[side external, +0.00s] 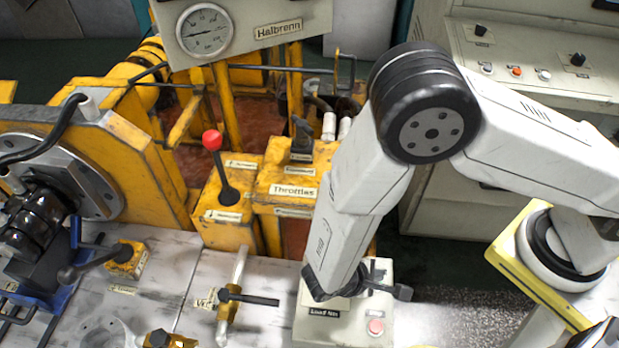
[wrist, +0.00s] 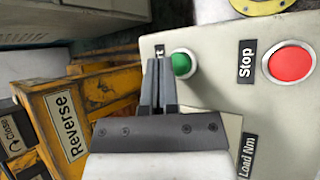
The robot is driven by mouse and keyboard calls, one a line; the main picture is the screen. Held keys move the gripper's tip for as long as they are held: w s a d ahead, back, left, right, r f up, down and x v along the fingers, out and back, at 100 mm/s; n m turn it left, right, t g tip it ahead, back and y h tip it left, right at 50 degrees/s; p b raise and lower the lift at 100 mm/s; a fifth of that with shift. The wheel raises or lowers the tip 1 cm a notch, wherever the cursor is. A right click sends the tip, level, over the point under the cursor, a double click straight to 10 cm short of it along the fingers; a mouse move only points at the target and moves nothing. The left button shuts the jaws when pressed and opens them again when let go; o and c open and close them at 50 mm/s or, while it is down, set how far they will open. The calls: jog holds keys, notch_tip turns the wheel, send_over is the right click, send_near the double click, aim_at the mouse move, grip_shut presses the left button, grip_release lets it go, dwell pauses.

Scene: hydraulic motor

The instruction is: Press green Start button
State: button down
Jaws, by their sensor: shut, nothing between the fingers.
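The green Start button (wrist: 183,63) shows in the wrist view on a light grey control box (wrist: 215,95). The label beside it is mostly hidden behind my fingers. My gripper (wrist: 156,66) is shut and empty, with its fingertips just left of the green button in the picture. I cannot tell whether they touch the box. A large red button (wrist: 290,63) marked Stop sits to the right on the same box. In the side external view, the box (side external: 320,325) stands under my gripper, with a red button (side external: 376,327) at its front right. The green button is hidden there by my arm.
A yellow unit labelled Reverse (wrist: 62,125) is left of the box in the wrist view. A valve lever (side external: 245,297) is left of the box.

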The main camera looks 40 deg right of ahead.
jog(key=shift+r, duration=0.15)
jog(key=shift+r, duration=2.4)
jog(key=shift+w+d+r+g+y, duration=0.3)
jog(key=shift+r, duration=0.05)
jog(key=w+d+r+m+t+y, duration=0.2)
jog(key=w+d+r+m+y, duration=0.1)
jog(key=d+r, duration=0.4)
jog(key=w+d+r+m+t+y, duration=0.2)
jog(key=w+d+r+m+y, duration=0.2)
jog(key=d+r, duration=0.4)
jog(key=shift+w+d+t+y, duration=0.3)
jog(key=shift+w+y, duration=0.15)
jog(key=shift+y, duration=0.25)
